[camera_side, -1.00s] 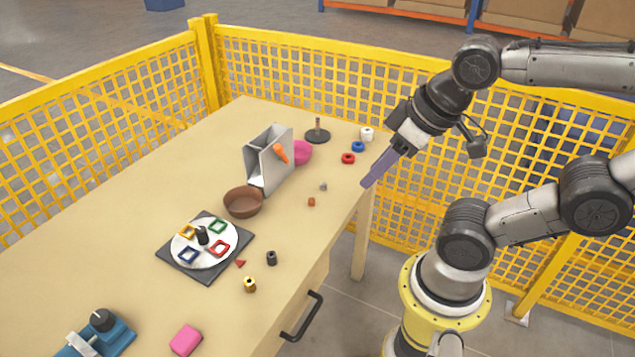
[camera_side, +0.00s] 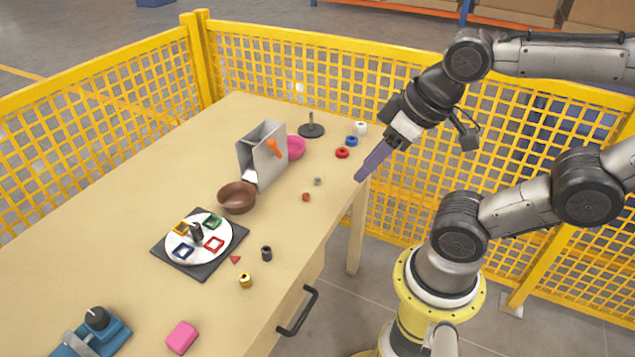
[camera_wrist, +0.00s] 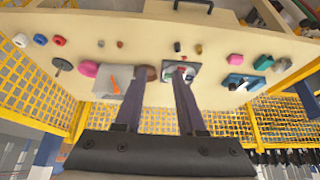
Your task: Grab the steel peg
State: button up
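I cannot tell for certain which piece is the steel peg. A small grey piece (camera_side: 317,181) lies near the table's right edge and best fits by colour; it also shows in the wrist view (camera_wrist: 101,43), too small to make out its shape. My gripper (camera_side: 360,178) is above the table's right edge, to the right of the grey piece and apart from it. In the wrist view its two long purple fingers (camera_wrist: 157,80) are spread, with nothing held between them.
A brown block (camera_side: 306,197), black cylinder (camera_side: 266,253) and brass cylinder (camera_side: 245,280) lie along the front edge. Red (camera_side: 342,153) and blue (camera_side: 351,141) rings are behind. A grey bin (camera_side: 250,160), brown bowl (camera_side: 237,199) and dark-based stand (camera_side: 311,130) rise nearby. Yellow fencing surrounds the table.

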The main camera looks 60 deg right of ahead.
jog(key=o, duration=0.3)
